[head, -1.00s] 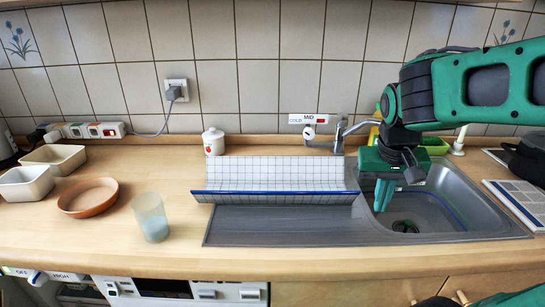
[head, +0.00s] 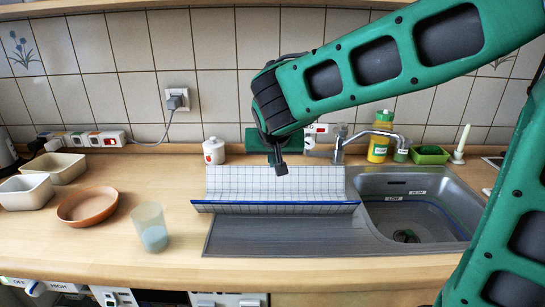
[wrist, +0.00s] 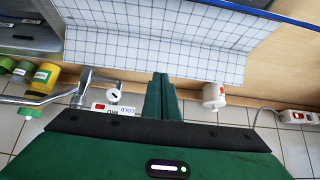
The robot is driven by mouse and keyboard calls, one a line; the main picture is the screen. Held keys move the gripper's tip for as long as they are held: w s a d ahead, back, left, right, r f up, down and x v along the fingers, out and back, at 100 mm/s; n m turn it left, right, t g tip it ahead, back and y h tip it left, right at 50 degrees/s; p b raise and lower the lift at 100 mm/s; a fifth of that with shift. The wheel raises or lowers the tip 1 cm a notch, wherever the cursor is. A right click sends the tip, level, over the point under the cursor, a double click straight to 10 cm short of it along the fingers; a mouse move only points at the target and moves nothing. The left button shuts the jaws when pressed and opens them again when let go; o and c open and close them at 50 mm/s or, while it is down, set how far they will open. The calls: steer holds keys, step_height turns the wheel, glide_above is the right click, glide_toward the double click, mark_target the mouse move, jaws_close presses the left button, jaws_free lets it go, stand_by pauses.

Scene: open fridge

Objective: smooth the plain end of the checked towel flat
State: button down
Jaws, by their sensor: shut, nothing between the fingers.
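The checked towel (head: 330,182) is white with a dark grid and lies over the drainboard left of the sink bowl. Its blue-banded end faces the front edge and looks raised or curled. Its plain end is on the wall side, and that edge also shows in the wrist view (wrist: 222,68). My gripper (wrist: 162,80) is shut and empty, with its fingers pointing toward the plain end.
The tap (head: 345,140) and sink bowl (head: 425,195) are to the right. A white lidded jar (head: 214,151) stands left of my gripper by the wall. A cup (head: 150,225) and terracotta dish (head: 88,205) are on the left. The grooved drainboard (head: 280,237) in front is bare.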

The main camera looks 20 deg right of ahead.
glide_above(273, 184)
steer(key=s, duration=0.1)
step_height(273, 184, down, 4)
steer(key=shift+s+f, duration=0.1)
steer(key=shift+f, duration=0.15)
steer(key=shift+w+d+f, duration=0.15)
steer(key=shift+w+f, duration=0.1)
steer(key=shift+w, duration=0.2)
steer(key=shift+w, duration=0.1)
